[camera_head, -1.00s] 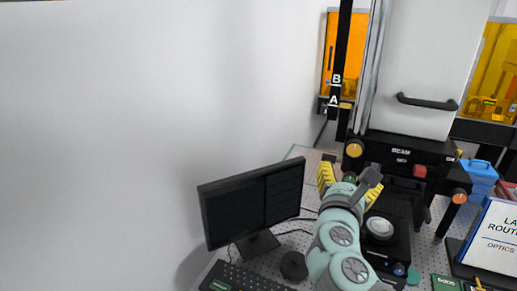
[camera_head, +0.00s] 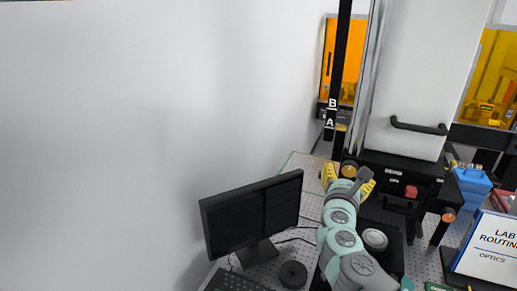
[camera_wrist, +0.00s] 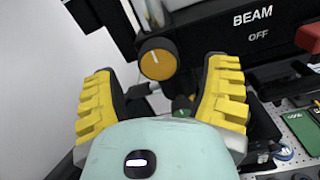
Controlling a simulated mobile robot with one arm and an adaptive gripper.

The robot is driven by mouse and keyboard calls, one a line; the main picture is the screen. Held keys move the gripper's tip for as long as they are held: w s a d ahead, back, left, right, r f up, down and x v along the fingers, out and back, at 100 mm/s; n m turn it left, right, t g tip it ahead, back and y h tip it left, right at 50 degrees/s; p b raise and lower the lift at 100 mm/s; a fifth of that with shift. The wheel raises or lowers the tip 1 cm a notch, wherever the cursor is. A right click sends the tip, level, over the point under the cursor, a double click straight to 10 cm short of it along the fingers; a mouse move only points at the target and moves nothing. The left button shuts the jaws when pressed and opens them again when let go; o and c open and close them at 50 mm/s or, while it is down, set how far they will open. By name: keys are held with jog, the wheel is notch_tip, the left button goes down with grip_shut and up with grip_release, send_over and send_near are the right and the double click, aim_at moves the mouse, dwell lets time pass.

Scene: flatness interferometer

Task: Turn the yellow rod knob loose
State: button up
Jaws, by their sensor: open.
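The yellow rod knob (camera_wrist: 158,59) is a round yellow-orange disc with a black rim and a pale mark on its face. It sits on black hardware left of the black housing. In the head view the knob (camera_head: 349,169) shows just past my gripper (camera_head: 348,181). In the wrist view my gripper (camera_wrist: 162,85) is open, with its yellow ribbed fingers spread. The knob lies between and a little beyond the fingertips, and I see no contact. A small metal rod end and a green knob (camera_wrist: 183,106) show in the gap below it.
The black housing marked BEAM OFF (camera_wrist: 258,28) carries a red button (camera_head: 411,192). A second orange knob (camera_head: 448,214) is at its right. A monitor (camera_head: 252,214) stands left of my arm. A black post marked A and B (camera_head: 338,80) rises behind.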

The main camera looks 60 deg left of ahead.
jog(key=shift+p+x, duration=0.35)
jog(key=shift+x, duration=0.65)
jog(key=shift+w+a, duration=0.25)
jog(key=shift+c, duration=0.2)
jog(key=c, duration=1.1)
